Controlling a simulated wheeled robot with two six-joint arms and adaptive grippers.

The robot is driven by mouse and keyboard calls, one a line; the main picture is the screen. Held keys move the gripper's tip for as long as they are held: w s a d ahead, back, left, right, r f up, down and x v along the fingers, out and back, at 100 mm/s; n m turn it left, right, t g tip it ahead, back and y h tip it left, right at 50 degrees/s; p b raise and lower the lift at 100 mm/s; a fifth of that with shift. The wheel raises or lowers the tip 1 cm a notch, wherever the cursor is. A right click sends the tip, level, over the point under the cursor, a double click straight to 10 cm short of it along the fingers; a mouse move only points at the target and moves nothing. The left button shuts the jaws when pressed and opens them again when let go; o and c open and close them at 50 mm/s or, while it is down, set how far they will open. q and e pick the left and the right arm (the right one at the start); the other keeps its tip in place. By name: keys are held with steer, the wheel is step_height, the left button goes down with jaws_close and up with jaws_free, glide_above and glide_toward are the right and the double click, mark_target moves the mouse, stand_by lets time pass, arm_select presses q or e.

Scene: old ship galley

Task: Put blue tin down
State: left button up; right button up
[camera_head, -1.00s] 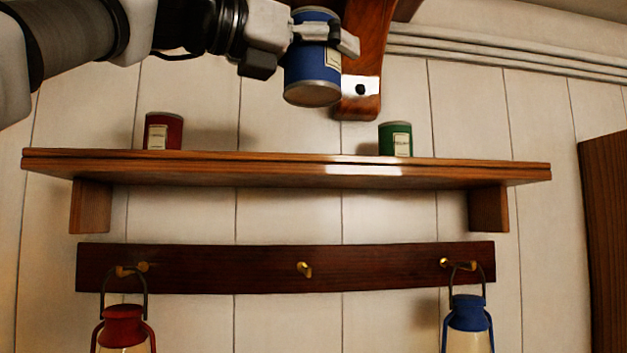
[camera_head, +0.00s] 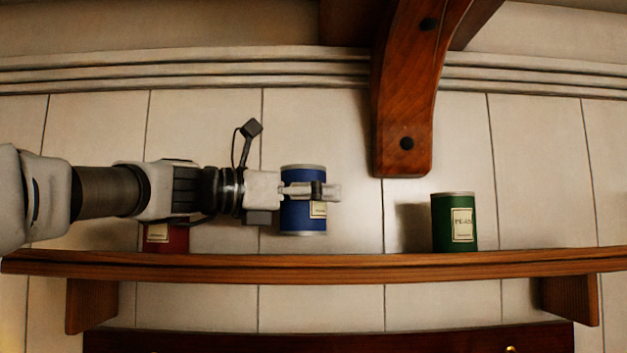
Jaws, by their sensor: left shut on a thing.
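The blue tin (camera_head: 300,218) is upright in my left gripper (camera_head: 318,191), which is shut around its middle. A pale label shows partly below the finger. The tin's bottom appears a little above the wooden shelf (camera_head: 340,268), in the gap between the red and green tins. How far it is from the shelf in depth I cannot tell. The red tin (camera_head: 168,242) stands on the shelf at the left, mostly hidden behind my left arm. The green tin (camera_head: 454,222) stands on the shelf at the right. My right gripper is not in view.
A curved wooden beam bracket (camera_head: 405,110) hangs down at the upper right of the blue tin. Pipes or mouldings (camera_head: 190,66) run along the wall top. A dark peg rail (camera_head: 230,341) lies under the shelf. The shelf between the tins is clear.

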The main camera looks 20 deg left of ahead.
mark_target(311, 218)
arm_select(q)
steer(key=shift+w+a+r, duration=0.15)
steer(key=shift+w+a, duration=0.05)
steer(key=shift+a, duration=0.15)
steer(key=f, duration=0.1)
steer(key=a+f+p, duration=0.1)
steer(key=f, duration=0.1)
steer(key=shift+s+f, duration=0.1)
steer(key=shift+w+f, duration=0.25)
steer(key=shift+f, duration=0.05)
steer(key=o, duration=1.8)
steer(key=shift+d, duration=0.15)
steer(key=shift+c, duration=0.2)
steer(key=shift+s, duration=0.15)
